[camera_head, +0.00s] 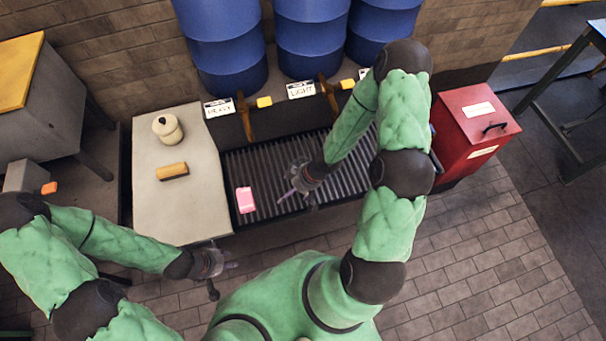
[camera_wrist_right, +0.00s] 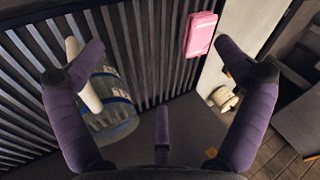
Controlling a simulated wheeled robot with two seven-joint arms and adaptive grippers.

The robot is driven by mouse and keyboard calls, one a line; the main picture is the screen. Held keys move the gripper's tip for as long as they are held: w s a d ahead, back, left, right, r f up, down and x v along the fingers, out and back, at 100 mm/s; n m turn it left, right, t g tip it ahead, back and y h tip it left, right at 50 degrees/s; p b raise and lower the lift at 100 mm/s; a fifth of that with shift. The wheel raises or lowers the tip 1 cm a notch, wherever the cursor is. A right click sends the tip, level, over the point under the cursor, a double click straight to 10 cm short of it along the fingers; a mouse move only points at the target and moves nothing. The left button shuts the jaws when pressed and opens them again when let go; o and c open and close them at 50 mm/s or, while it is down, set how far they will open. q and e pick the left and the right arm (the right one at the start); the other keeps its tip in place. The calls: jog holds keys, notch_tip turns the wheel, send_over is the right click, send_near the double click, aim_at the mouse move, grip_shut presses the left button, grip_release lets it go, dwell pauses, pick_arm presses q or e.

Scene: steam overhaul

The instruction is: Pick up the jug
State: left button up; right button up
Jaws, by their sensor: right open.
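The pale bench top (camera_head: 150,215) holds a cream pot (camera_head: 167,129) and a brush (camera_head: 172,171). Blue drums (camera_head: 222,45) stand behind, above brown taps. A red bin (camera_head: 460,125) stands to the right.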

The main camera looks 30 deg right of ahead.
jog(key=w+d+r+n+h+p, duration=0.2)
jog(key=w+d+r+n+p, duration=0.15)
jog(key=d+r, duration=0.65)
notch_tip(320, 180, down, 12)
jog(key=w+n+b, duration=0.1)
jog(key=w+b, duration=0.1)
jog(key=b, duration=0.3)
jog(key=shift+w+a+t+b, duration=0.35)
jog(key=shift+t, duration=0.05)
